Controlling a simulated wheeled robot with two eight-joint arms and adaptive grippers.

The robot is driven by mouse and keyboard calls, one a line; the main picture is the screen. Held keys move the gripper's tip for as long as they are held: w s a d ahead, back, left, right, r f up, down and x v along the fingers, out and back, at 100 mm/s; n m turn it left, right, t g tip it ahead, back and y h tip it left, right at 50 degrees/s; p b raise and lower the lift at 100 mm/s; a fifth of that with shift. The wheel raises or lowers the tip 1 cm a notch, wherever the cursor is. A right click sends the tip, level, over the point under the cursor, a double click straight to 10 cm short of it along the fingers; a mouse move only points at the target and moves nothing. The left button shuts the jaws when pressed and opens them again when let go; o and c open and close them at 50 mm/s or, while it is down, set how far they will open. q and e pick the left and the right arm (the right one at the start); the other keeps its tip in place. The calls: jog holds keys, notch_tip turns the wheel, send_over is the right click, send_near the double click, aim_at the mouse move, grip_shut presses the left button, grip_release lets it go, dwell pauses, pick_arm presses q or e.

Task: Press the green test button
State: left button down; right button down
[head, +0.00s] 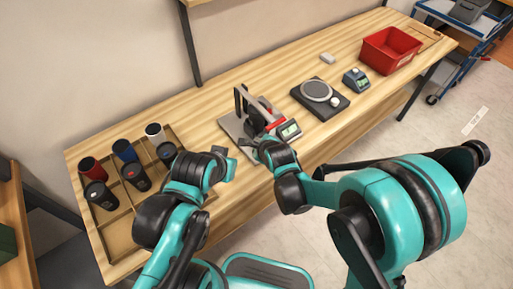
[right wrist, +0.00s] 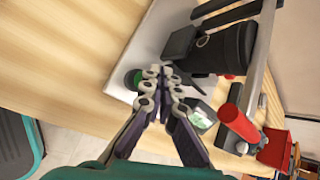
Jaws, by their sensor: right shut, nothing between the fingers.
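The green test button (right wrist: 133,78) shows in the right wrist view as a small green disc in a dark round mount on the pale plate (right wrist: 120,90) of the laser marker. My right gripper (right wrist: 160,76) is shut and empty, with its fingertips close beside the button on its right. I cannot tell whether they touch it. In the head view the right gripper (head: 259,146) is at the front edge of the laser marker (head: 240,104), and the button is hidden there. My left gripper (head: 228,165) is left of it, over the table's front edge; its fingers are unclear.
A dark cylinder (right wrist: 225,50) lies in the marker. A display unit (head: 289,130) stands at its right. A scale (head: 318,91), a small blue device (head: 355,79) and a red bin (head: 390,50) are farther right. A wooden tray (head: 122,223) with several cups is at left.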

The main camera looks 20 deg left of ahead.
jog(key=shift+f, duration=0.1)
dwell(0.4)
jog(key=shift+f+b, duration=0.35)
jog(key=shift+b, duration=0.15)
jog(key=shift+f+b, duration=0.5)
dwell(0.5)
jog(key=shift+r, duration=0.1)
jog(key=shift+r+p, duration=0.7)
jog(key=shift+r, duration=0.2)
notch_tip(320, 180, up, 5)
jog(key=p, duration=0.4)
dwell(0.4)
